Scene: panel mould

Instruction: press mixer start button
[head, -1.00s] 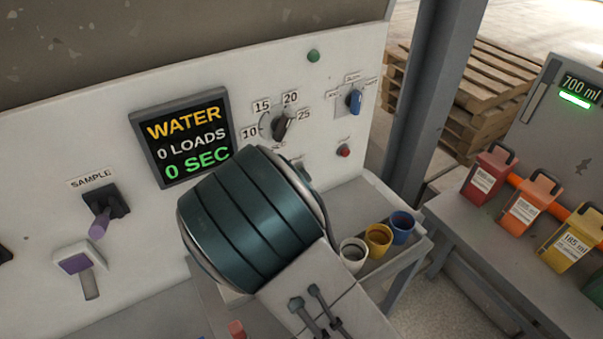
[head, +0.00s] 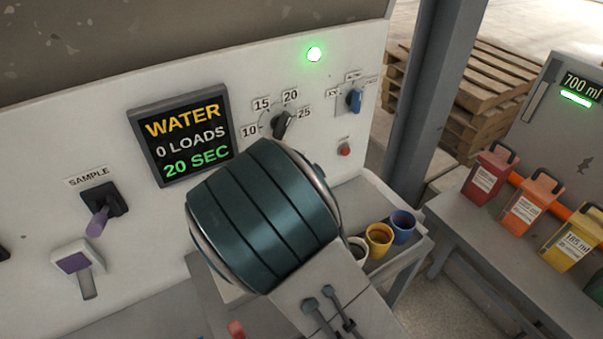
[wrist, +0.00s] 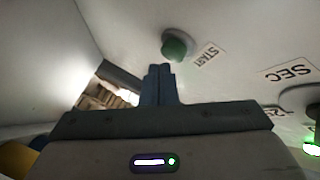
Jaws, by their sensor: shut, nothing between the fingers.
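The green start button (wrist: 175,47) shows in the wrist view on the pale panel, beside a START label (wrist: 206,54). My gripper (wrist: 158,70) is shut and empty, its fingertips just below the button in that picture. A small gap seems to show between tips and button; contact cannot be told for sure. In the head view my arm hides the button and gripper. The display (head: 182,135) reads WATER, 0 LOADS, 20 SEC. The green lamp (head: 314,55) at the panel's top is lit.
A dial (head: 283,124), a blue selector (head: 355,99) and a red button (head: 344,150) sit near my arm on the panel. Cups, including a yellow one (head: 379,238), stand on a shelf at right. A purple sample lever (head: 98,221) is at left.

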